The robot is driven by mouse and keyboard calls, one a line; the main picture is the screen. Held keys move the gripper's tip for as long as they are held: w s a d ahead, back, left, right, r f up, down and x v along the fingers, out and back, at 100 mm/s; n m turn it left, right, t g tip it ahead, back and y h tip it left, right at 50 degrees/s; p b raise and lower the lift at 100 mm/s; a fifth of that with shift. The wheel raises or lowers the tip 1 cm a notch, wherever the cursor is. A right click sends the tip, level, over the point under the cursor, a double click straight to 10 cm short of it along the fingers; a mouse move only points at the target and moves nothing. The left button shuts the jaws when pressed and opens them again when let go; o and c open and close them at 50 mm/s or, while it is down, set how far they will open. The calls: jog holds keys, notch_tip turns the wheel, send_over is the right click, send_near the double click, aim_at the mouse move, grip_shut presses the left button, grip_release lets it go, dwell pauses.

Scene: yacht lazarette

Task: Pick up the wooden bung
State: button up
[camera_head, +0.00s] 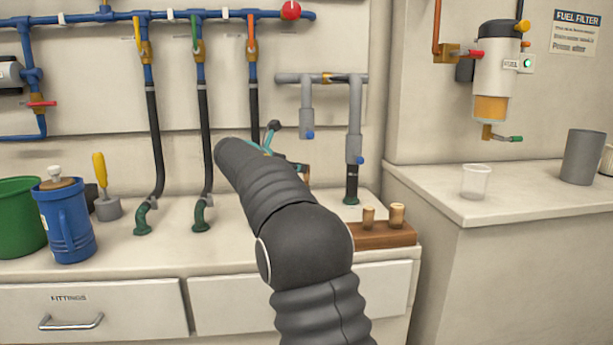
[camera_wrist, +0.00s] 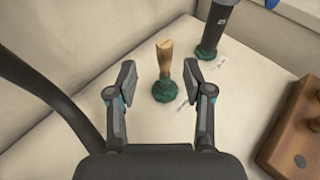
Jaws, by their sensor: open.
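A tapered wooden bung (camera_wrist: 164,62) stands upright in a green fitting (camera_wrist: 172,93) on the counter in the wrist view. My gripper (camera_wrist: 158,80) is open, with one finger on the left of the bung and one on the right, and clear gaps on both sides. How far the fingertips are from it in depth cannot be told. Two other wooden bungs (camera_head: 368,218) (camera_head: 397,215) stand in a brown wooden block (camera_head: 385,238) at the counter's right.
A black hose on a green fitting (camera_wrist: 207,52) stands close behind the bung to the right. The block also shows at the right (camera_wrist: 300,135) in the wrist view. Other hoses (camera_head: 155,140), a blue jug (camera_head: 66,225) and a green bucket (camera_head: 20,220) are at the left.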

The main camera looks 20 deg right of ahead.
aim_at(307, 179)
jog(key=shift+d+r+x, duration=0.1)
jog(key=shift+r+x, duration=0.05)
jog(key=shift+x, duration=0.85)
jog(key=shift+d+r+x, duration=0.1)
jog(key=shift+r+x, duration=0.05)
jog(key=shift+x, duration=0.8)
jog(key=shift+d+r+x, duration=0.1)
jog(key=shift+r+x, duration=0.05)
jog(key=shift+x, duration=0.85)
jog(key=shift+s, duration=0.2)
jog(key=c, duration=0.9)
